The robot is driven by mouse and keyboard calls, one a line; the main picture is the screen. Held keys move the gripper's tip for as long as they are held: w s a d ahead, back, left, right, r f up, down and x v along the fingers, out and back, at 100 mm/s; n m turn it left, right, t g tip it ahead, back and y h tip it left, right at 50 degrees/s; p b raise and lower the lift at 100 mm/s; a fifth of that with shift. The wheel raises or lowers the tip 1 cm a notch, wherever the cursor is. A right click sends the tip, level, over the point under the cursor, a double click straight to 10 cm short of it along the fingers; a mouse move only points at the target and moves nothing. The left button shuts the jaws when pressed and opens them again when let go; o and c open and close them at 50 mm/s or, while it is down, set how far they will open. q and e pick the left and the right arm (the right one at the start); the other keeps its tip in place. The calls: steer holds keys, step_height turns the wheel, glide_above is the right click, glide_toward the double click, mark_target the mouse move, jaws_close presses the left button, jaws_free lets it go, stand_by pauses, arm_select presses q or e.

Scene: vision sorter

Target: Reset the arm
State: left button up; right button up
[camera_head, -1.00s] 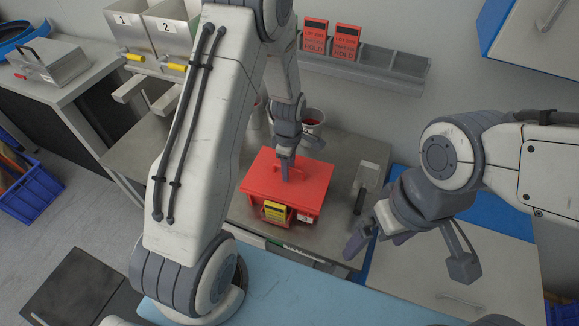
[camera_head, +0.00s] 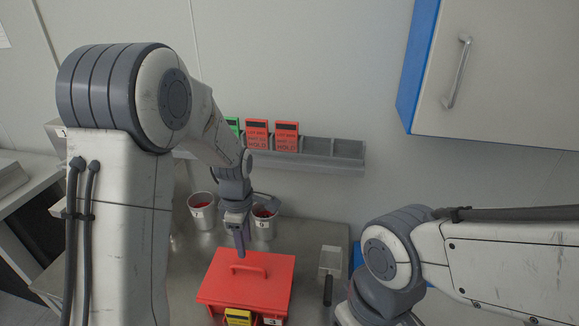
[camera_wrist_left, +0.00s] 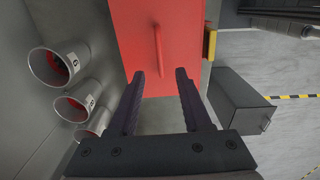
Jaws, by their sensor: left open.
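My left gripper (camera_head: 241,248) hangs just behind and above the red box (camera_head: 222,287) in the head view. In the left wrist view its two dark fingers (camera_wrist_left: 158,88) are spread apart with nothing between them. The red box (camera_wrist_left: 133,25) lies ahead of the fingertips in that view, with its lid handle (camera_wrist_left: 158,48) showing. My left arm stands tall at the left of the head view. My right arm reaches in from the lower right, and its gripper is out of the frame.
Cups with red contents, one left (camera_head: 202,211) and one right (camera_head: 264,222), stand behind the box on the metal bench. A grey wall rack (camera_head: 318,158) holds red HOLD cards (camera_head: 286,136) and a green card (camera_head: 233,125). A wall cabinet (camera_head: 490,75) hangs upper right.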

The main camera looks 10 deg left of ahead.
arm_select(q)
steer(key=s+d+r+m, duration=0.7)
steer(key=s+d+m, duration=0.5)
steer(key=m, duration=0.2)
steer(key=s+d+r+m+h, duration=0.1)
steer(key=s+d+m, duration=0.1)
steer(key=s+m, duration=0.9)
steer(key=shift+s+r, duration=0.15)
steer(key=shift+s, duration=0.15)
steer(key=shift+d, duration=0.1)
